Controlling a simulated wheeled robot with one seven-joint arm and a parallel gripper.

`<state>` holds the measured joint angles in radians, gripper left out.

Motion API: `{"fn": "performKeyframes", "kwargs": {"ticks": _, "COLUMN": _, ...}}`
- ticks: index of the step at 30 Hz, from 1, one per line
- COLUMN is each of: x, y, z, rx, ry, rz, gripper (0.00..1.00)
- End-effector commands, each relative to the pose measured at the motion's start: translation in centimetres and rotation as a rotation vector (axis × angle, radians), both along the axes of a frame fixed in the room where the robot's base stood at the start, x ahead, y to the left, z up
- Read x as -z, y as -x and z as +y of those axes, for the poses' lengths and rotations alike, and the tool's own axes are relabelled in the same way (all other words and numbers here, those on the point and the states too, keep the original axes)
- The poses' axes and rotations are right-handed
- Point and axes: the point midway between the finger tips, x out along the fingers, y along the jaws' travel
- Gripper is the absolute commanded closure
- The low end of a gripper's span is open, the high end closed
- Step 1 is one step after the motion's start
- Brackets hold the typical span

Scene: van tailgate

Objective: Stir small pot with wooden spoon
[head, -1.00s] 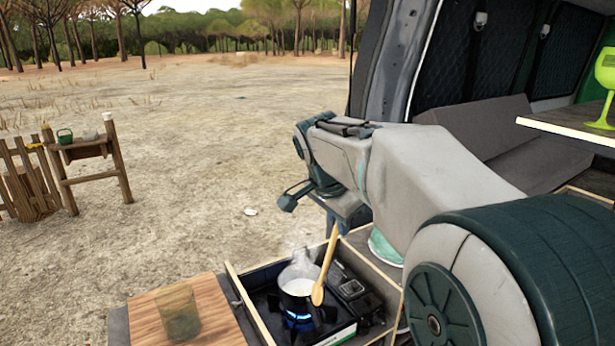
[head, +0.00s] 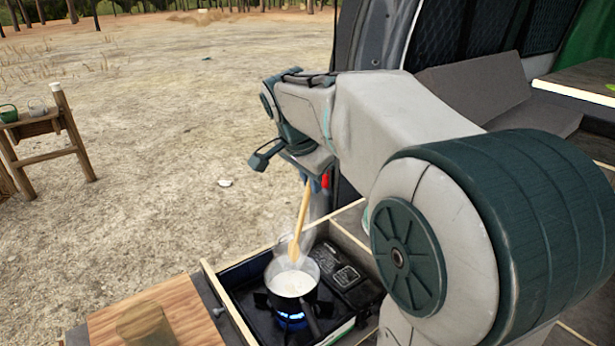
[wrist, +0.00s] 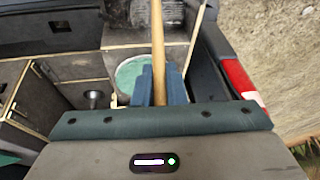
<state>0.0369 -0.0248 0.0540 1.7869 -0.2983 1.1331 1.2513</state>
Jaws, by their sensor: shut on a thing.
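The small pot (head: 292,283) sits on the lit burner of a camping stove (head: 345,283), with pale liquid inside and steam over it. The wooden spoon (head: 301,220) hangs bowl-down from my gripper (head: 316,180), its bowl overlapping the pot's far rim in the head view. I cannot tell whether the bowl is inside the pot or above it. In the wrist view my gripper's blue fingers (wrist: 160,87) are shut on the spoon's handle (wrist: 158,45). The spoon's bowl and the pot are not visible there.
The stove stands in a wooden-edged drawer (head: 228,303). A wooden board (head: 165,322) with a see-through glass (head: 143,325) is to its left. A green round basin (wrist: 130,75) shows in the wrist view. Open ground lies beyond the drawer.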

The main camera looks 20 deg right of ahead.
Motion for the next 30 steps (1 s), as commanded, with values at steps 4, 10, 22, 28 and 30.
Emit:
{"fn": "performKeyframes", "kwargs": {"ticks": 4, "x": 1.4, "y": 0.1, "z": -0.4, "rx": 0.002, "ry": -0.001, "rz": -0.001, "gripper": 1.0}}
{"fn": "performKeyframes", "kwargs": {"ticks": 10, "x": 3.0, "y": 0.2, "z": -1.0, "rx": 0.003, "ry": 0.0, "rz": 0.0, "gripper": 1.0}}
{"fn": "performKeyframes", "kwargs": {"ticks": 22, "x": 6.2, "y": 0.1, "z": -0.6, "rx": 0.001, "ry": 0.0, "rz": 0.0, "gripper": 1.0}}
{"fn": "performKeyframes", "kwargs": {"ticks": 28, "x": 7.7, "y": 0.1, "z": -0.3, "rx": 0.002, "ry": -0.001, "rz": -0.001, "gripper": 1.0}}
{"fn": "performKeyframes", "kwargs": {"ticks": 30, "x": 8.3, "y": 0.0, "z": -0.2, "rx": 0.002, "ry": -0.001, "rz": -0.001, "gripper": 1.0}}
